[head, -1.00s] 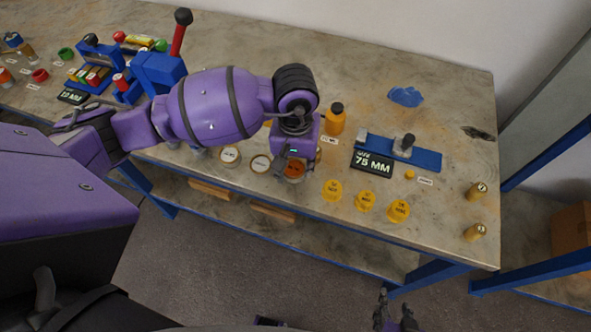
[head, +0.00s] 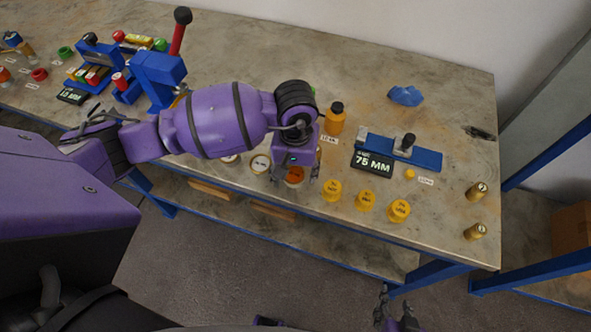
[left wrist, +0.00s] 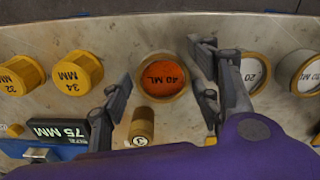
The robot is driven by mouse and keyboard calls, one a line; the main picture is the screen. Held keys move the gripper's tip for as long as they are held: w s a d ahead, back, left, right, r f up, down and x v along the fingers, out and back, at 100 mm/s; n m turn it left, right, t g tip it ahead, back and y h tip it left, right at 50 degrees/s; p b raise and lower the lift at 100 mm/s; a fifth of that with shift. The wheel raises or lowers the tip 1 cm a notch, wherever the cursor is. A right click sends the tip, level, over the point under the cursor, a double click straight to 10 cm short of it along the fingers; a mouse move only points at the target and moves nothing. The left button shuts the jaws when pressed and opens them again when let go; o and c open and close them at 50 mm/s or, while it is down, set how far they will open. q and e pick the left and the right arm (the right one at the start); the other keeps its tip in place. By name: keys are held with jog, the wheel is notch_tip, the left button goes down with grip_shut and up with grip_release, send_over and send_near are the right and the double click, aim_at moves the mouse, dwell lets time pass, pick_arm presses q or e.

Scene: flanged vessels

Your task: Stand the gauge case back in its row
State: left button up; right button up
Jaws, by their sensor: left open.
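Two similar brass cylinders stand at the table's right end, one (head: 477,190) behind the other (head: 475,232). I cannot tell for sure which piece is the gauge case. My left gripper (head: 295,176) is open and empty above the orange disc; its fingers also show in the left wrist view (left wrist: 165,80). My right gripper (head: 395,315) is at the bottom edge, off the table.
Several yellow lidded pieces (head: 364,200) form a row along the front edge. A blue holder (head: 425,158) with a 75 MM sign (head: 372,162) stands behind them. An orange bottle (head: 335,118) is behind my gripper. White-topped discs (head: 260,164) are to its left.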

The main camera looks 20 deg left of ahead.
aim_at(296, 174)
pick_arm(q)
jog(key=shift+r, duration=0.1)
notch_tip(296, 174, up, 12)
jog(key=shift+r, duration=0.15)
dwell(0.4)
